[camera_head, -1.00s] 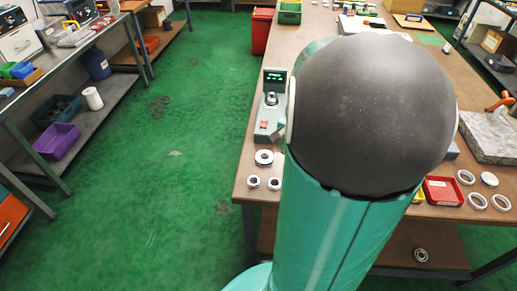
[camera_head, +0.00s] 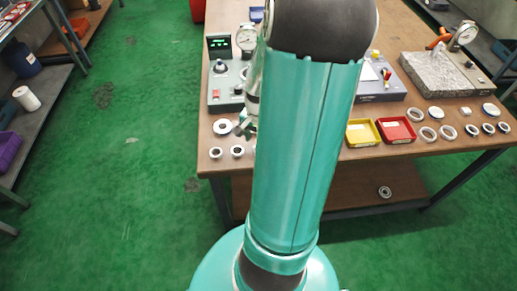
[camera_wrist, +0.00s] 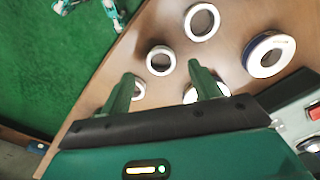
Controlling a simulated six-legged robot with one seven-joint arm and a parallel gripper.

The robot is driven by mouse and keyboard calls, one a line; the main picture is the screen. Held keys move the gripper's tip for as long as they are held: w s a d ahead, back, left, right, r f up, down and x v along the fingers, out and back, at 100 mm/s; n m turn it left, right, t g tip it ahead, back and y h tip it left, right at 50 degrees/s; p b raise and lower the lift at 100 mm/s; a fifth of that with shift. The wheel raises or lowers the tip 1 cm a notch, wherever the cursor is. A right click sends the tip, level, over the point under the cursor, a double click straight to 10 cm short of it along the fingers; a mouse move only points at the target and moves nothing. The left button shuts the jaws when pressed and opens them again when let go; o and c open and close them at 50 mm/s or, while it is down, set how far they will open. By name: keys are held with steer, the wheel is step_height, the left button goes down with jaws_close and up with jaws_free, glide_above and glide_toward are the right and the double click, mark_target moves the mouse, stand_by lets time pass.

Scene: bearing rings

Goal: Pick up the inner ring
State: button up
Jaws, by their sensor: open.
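Several pale rings lie flat on the wooden bench in the wrist view; I cannot tell for sure which is the inner ring. One small white ring (camera_wrist: 160,60) shows between and just beyond the fingertips of my gripper (camera_wrist: 160,69). Another white ring (camera_wrist: 202,22) lies farther up. A thicker ring with a dark blue outer side (camera_wrist: 268,54) lies to the right. Two more rings are partly hidden by the fingers. My gripper is open and empty above the bench. In the head view, two small rings (camera_head: 237,151) lie near the bench's front left corner; my arm hides part of that area.
A grey control box (camera_head: 229,88) stands behind the rings. A yellow tray (camera_head: 362,133) and a red tray (camera_head: 396,130) sit to the right, with more rings beyond. A granite block with a dial gauge (camera_head: 437,73) stands farther back. Green floor is clear at left.

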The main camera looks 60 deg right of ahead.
step_height(320, 180, down, 3)
steer(key=shift+f, duration=0.2)
steer(key=shift+w, duration=0.1)
steer(key=c, duration=1.1)
steer(key=shift+r, duration=0.1)
